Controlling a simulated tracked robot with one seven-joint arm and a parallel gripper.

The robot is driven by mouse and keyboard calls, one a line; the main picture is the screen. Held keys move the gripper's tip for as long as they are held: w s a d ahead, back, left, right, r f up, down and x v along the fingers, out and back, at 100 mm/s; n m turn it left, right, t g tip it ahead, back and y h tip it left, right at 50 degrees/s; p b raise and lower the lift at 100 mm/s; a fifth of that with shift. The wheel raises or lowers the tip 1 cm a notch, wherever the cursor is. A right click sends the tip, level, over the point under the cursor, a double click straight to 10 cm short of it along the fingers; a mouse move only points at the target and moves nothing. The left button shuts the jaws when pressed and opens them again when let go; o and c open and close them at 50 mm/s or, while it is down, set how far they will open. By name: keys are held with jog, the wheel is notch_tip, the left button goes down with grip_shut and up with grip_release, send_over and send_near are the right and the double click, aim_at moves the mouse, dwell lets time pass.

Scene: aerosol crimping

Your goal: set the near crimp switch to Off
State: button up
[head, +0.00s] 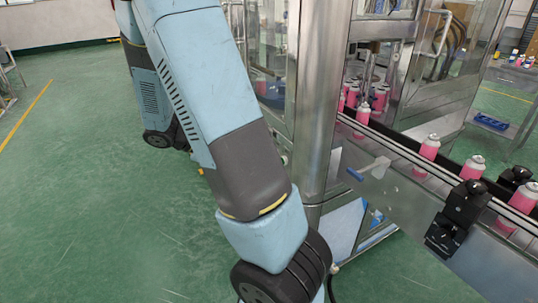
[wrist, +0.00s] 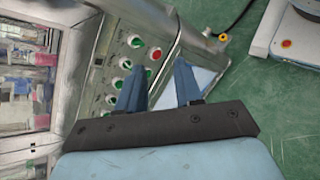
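A grey control panel (wrist: 144,24) shows in the wrist view, tilted in the picture. It carries several green rotary switches, one of them an upper green switch (wrist: 135,41) and another a lower green switch (wrist: 125,63). Labels are too small to read, so I cannot tell which is the near crimp switch or where it points. My gripper (wrist: 160,70) is open, with two blue fingers apart and nothing seen between them. The left finger overlaps the panel in the picture and hides part of the switch area. In the head view my gripper is out of sight.
A red button (wrist: 156,53) sits beside the switches. A steel conveyor (head: 400,185) with pink cans (head: 430,148) runs at the right, with black clamps (head: 465,203) on its side. A glass-walled machine (head: 270,50) stands behind my arm. Green floor (head: 80,180) is clear at the left.

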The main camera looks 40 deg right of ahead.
jog(key=w+d+f+n+h, duration=0.55)
jog(key=f+h, duration=0.25)
jog(key=f, duration=0.2)
jog(key=s+d+t, duration=0.1)
jog(key=s+d, duration=0.1)
jog(key=d, duration=1.1)
jog(key=shift+s+r, duration=0.2)
jog(key=shift+d, duration=0.1)
jog(key=shift+c, duration=0.4)
grip_shut()
